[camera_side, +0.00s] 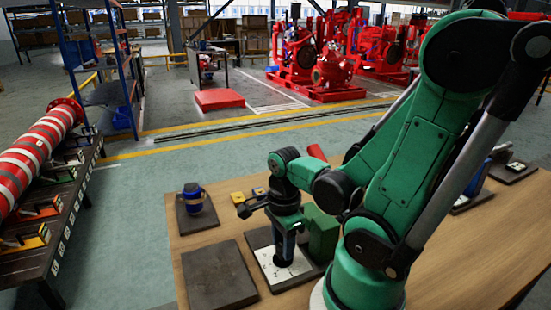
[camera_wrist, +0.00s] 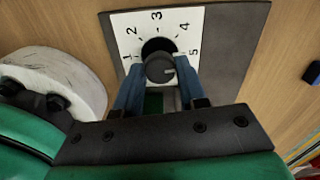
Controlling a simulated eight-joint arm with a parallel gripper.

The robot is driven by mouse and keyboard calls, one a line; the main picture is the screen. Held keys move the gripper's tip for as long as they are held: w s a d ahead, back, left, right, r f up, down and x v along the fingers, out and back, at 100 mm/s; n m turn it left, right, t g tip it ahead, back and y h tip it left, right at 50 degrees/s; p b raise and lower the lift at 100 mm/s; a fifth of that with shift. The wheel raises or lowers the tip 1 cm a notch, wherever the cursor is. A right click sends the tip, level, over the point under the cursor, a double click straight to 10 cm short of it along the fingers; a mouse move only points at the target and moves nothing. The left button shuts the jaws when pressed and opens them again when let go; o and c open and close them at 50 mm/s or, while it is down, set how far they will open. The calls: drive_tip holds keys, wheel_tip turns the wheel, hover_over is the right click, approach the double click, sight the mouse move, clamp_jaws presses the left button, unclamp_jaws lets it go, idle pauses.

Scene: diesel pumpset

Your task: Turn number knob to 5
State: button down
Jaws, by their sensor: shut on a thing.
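The number knob (camera_wrist: 160,68) is round and dark, on a white dial plate (camera_wrist: 180,22) with the figures 2, 3, 4 and 5 readable around it. A pale mark on the knob points to the right, roughly towards the 5 side; its exact reading is hard to tell. In the side view, the white dial plate (camera_side: 270,269) lies on a dark board on the wooden table. My gripper (camera_wrist: 160,80) points down over the dial, with its blue fingers shut on the knob. In the side view, my gripper (camera_side: 284,255) stands upright there and mostly hides the knob.
A bare dark board (camera_side: 220,275) lies left of the dial. A blue object (camera_side: 194,197) stands on another board behind it. Small yellow pieces (camera_side: 247,194) lie near the table's back edge. A rack with a red-and-white cylinder (camera_side: 35,150) stands at the left.

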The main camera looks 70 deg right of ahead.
drive_tip(key=shift+m, duration=0.5)
drive_tip(key=shift+c, duration=2.4)
unclamp_jaws()
drive_tip(key=shift+r, duration=2.8)
